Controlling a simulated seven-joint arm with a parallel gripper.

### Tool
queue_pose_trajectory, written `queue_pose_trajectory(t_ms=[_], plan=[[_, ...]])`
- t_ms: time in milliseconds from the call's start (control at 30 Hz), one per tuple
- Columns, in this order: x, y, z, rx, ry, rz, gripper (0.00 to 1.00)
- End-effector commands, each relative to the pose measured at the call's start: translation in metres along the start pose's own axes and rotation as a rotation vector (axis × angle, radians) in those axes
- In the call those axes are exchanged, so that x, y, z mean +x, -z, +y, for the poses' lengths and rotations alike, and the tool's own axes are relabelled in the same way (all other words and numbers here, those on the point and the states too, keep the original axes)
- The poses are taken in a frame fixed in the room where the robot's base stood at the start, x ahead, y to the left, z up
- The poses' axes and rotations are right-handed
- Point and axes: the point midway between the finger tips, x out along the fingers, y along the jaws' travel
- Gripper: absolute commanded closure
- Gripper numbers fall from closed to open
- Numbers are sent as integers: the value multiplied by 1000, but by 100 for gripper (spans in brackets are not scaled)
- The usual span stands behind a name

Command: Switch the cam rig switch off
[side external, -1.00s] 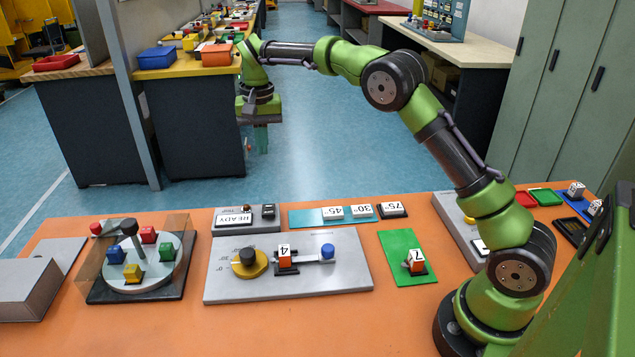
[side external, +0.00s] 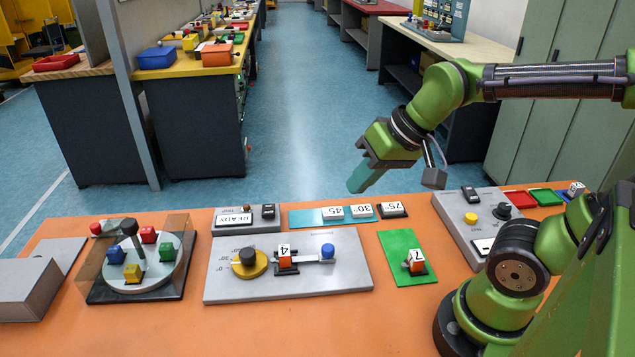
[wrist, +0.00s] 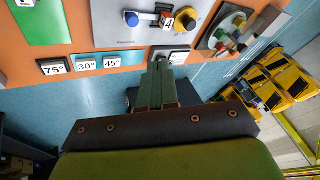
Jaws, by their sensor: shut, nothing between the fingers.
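The cam rig is a grey plate (side external: 340,280) with a yellow cam (side external: 250,264), an orange block marked 4 (side external: 285,258) and a blue knob (side external: 328,251). Directly behind it is a small grey box (side external: 232,227) with a READY display (side external: 234,219) and a black rocker switch (side external: 268,212). I cannot read the rocker's position. My gripper (side external: 355,187) is shut and empty, tilted down to the left in the air behind the table. In the wrist view its fingers (wrist: 163,72) partly overlap the grey box (wrist: 182,54) in the picture.
Number tiles (side external: 362,210) lie behind the plate. A green mat (side external: 398,240) holds a block marked 7 (side external: 415,260). A grey panel (side external: 455,215) at right has another black rocker (side external: 470,194), a yellow button and a black knob. A turntable (side external: 150,282) with coloured blocks stands left.

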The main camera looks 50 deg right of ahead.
Motion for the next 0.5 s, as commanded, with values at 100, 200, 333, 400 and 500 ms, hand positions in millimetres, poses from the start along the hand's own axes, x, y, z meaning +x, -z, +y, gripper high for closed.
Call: queue_pose_trajectory(t_ms=[100, 200, 333, 400, 500], plan=[[-11, -14, 2, -8, 24, 47, 100], [-19, -14, 0, -14, 37, 78, 92], [-11, -15, 2, -8, 23, 46, 72], [-3, -8, 1, -1, 7, 13, 62], [8, 17, -4, 5, -24, -38, 46]])
